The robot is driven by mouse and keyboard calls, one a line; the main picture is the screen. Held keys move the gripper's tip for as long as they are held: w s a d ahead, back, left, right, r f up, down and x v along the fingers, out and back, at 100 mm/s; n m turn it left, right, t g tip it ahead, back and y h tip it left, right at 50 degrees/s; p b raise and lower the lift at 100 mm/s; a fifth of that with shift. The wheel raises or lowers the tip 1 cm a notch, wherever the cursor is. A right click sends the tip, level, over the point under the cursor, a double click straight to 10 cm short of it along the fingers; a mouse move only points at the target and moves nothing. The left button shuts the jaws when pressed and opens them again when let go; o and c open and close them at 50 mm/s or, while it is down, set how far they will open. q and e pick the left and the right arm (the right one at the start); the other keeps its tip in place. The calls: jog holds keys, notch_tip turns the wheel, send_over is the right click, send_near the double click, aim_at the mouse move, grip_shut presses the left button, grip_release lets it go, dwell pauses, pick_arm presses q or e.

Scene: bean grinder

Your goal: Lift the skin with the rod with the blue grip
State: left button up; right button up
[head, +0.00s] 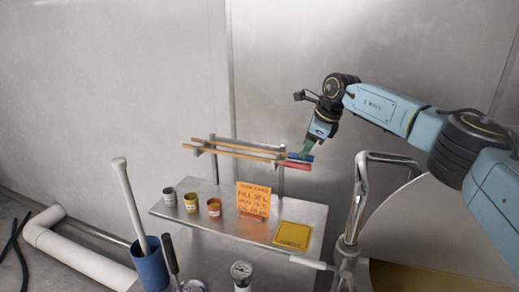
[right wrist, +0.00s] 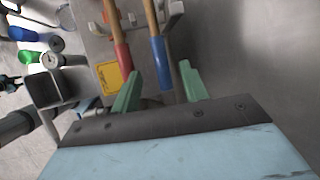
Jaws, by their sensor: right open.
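Two wooden rods lie side by side on a wall rack (head: 212,143), their coloured grips pointing right. The rod with the blue grip (head: 300,157) is the farther one, and the rod with the red grip (head: 296,166) is the nearer one. My right gripper (head: 305,150) is at the blue grip. In the right wrist view its green fingers (right wrist: 159,72) are open, one on each side of the blue grip (right wrist: 158,60); I cannot tell whether they touch it. The red grip (right wrist: 122,56) lies outside the fingers. I cannot make out the skin. My left gripper is not in view.
Below the rack is a metal table (head: 227,196) with three small cups (head: 190,203), an orange sign (head: 253,199) and a yellow pad (head: 293,236). A blue bin (head: 150,266) holds a long white-handled tool. A bent metal pipe (head: 356,200) rises at the right.

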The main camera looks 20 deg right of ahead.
jog(key=x, duration=0.3)
jog(key=shift+w+f, duration=0.1)
jog(key=shift+w, duration=0.1)
grip_shut()
